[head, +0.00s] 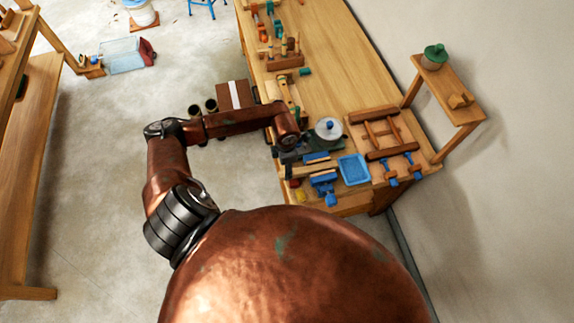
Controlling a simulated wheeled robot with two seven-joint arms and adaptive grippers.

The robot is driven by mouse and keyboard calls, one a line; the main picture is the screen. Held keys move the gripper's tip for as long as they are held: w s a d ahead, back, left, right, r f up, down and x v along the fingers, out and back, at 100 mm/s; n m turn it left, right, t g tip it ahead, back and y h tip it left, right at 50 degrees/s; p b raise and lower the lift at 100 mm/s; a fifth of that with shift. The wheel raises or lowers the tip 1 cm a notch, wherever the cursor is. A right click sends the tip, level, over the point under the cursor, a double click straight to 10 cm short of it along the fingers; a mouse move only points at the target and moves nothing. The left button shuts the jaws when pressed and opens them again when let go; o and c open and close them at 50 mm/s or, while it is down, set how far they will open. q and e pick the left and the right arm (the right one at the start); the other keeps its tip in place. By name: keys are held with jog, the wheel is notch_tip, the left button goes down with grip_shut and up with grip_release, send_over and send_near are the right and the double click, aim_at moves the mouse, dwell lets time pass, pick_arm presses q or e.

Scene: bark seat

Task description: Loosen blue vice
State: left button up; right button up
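The blue vice (323,183) is at the near left edge of the workbench, with a blue part low at its front. Wooden strips and a blue strip lie just behind it; I cannot tell whether its jaws are closed on anything. My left arm comes in from the left, and its last visible joint is just up and left of the vice, over the bench edge. My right gripper is not in view.
A blue tray (354,169) lies right of the vice. A white disc with a blue knob (329,129) stands behind. A wooden frame (379,133) and blue clamps (390,178) are farther right. A side shelf (453,84) stands by the wall.

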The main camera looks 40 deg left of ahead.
pick_arm(q)
notch_tip(320, 180, down, 6)
jog(key=shift+f+p, duration=0.1)
jog(key=shift+p, duration=0.5)
jog(key=shift+c, duration=0.5)
jog(key=c, duration=0.3)
grip_shut()
jog(key=shift+s+d, duration=0.15)
jog(key=shift+d, duration=0.1)
jog(key=shift+o, duration=2)
grip_release()
jog(key=shift+o, duration=0.5)
